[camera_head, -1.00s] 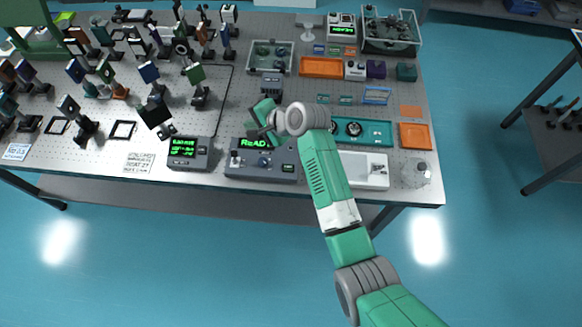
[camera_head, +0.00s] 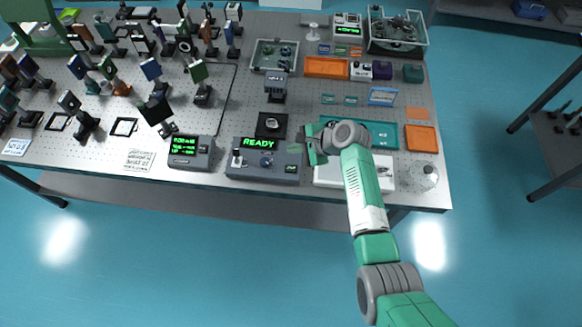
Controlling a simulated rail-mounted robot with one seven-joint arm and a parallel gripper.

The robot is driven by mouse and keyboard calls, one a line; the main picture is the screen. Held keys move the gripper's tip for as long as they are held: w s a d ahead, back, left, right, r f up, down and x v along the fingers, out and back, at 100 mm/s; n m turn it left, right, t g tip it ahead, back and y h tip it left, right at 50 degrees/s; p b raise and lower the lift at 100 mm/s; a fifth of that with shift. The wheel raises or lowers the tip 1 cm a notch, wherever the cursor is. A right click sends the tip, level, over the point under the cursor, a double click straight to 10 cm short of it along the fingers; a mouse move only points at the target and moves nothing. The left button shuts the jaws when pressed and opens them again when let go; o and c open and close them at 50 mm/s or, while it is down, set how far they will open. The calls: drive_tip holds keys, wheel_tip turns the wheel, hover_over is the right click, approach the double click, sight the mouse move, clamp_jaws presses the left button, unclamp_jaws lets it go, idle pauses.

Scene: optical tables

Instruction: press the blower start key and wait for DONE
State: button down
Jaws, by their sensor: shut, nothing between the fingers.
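A dark grey console (camera_head: 254,169) stands near the front edge of the table. Its green display (camera_head: 257,143) reads READY. A knob and small controls are on its face, including a small green key (camera_head: 291,169) at the right end; its label is too small to read. My gripper (camera_head: 309,152) is shut and empty, pointing down just right of the console's right end. I cannot tell its height above the table. My wrist hides part of the teal tray behind it.
A second display unit (camera_head: 190,151) stands left of the console. A black stage (camera_head: 271,125) with a round piece is behind the console. A white tray (camera_head: 330,177) lies under my arm. Mirror mounts crowd the table's left; orange trays (camera_head: 326,67) are at the back right.

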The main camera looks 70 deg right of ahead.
drive_tip(key=b, duration=0.7)
hover_over(294, 169)
wheel_tip(294, 169, down, 8)
drive_tip(key=shift+r, duration=0.2)
drive_tip(key=shift+f, duration=0.4)
drive_tip(key=shift+f+b, duration=0.15)
drive_tip(key=shift+b, duration=0.15)
idle(0.7)
drive_tip(key=shift+f, duration=0.3)
drive_tip(key=shift+f+b, duration=0.3)
drive_tip(key=shift+f, duration=0.1)
idle(0.6)
drive_tip(key=shift+r, duration=0.15)
drive_tip(key=shift+r+p, duration=0.7)
drive_tip(key=shift+p, duration=0.25)
